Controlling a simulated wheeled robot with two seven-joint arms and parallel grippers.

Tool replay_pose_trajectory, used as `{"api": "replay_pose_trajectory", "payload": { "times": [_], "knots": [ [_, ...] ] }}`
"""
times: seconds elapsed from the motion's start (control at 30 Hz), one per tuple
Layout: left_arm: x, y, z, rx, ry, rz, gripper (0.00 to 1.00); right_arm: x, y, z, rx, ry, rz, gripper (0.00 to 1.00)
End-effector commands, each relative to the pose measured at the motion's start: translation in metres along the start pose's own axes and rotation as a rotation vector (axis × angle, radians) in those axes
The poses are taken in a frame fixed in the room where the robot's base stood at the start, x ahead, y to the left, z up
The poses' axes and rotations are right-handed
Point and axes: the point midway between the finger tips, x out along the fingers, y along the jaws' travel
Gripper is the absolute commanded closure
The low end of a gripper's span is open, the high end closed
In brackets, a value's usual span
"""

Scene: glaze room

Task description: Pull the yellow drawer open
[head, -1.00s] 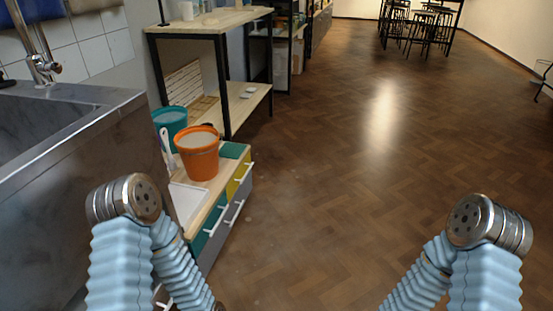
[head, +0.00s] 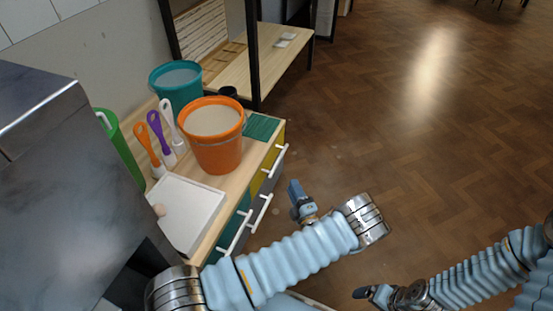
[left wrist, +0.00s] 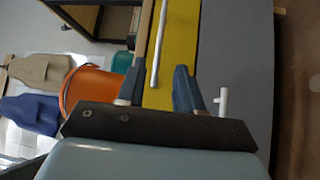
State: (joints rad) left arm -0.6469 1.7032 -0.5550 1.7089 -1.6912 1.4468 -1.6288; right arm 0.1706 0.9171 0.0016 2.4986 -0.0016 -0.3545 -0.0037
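The yellow drawer (head: 268,172) is in the small cabinet's front in the head view, below the orange bucket, and looks flush. Its white bar handle (head: 276,161) faces the floor side. My left gripper (head: 296,192) is in front of the cabinet, to the right of the handle. In the left wrist view the yellow front (left wrist: 176,45) fills the middle. The handle (left wrist: 158,45) lies in line with the gap between my open left fingers (left wrist: 157,86); I see no contact. My right gripper (head: 370,293) is low in the head view; its opening cannot be told.
On the cabinet top stand an orange bucket (head: 215,150), a teal bucket (head: 177,88), brushes (head: 158,132) and a white tray (head: 188,210). A grey drawer (left wrist: 236,60) adjoins the yellow one. The floor at right is clear.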

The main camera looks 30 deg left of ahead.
Motion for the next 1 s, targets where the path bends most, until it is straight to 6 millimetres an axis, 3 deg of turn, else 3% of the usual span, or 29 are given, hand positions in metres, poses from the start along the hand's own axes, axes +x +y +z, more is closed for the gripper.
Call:
{"api": "replay_pose_trajectory", "payload": {
  "times": [0.53, 0.7, 1.0],
  "knots": [
    [0.112, -0.001, -0.003, -0.003, 0.008, -0.005, 0.65, 0.004, 0.001, 0.0, 0.0, -0.001, -0.001, 0.08],
    [0.127, -0.001, -0.003, -0.002, 0.007, -0.005, 0.65, 0.004, 0.001, 0.0, 0.0, -0.001, -0.001, 0.08],
    [0.13, -0.001, -0.003, -0.002, 0.006, -0.006, 0.65, 0.004, 0.001, 0.0, 0.0, -0.001, -0.001, 0.08]
  ]
}}
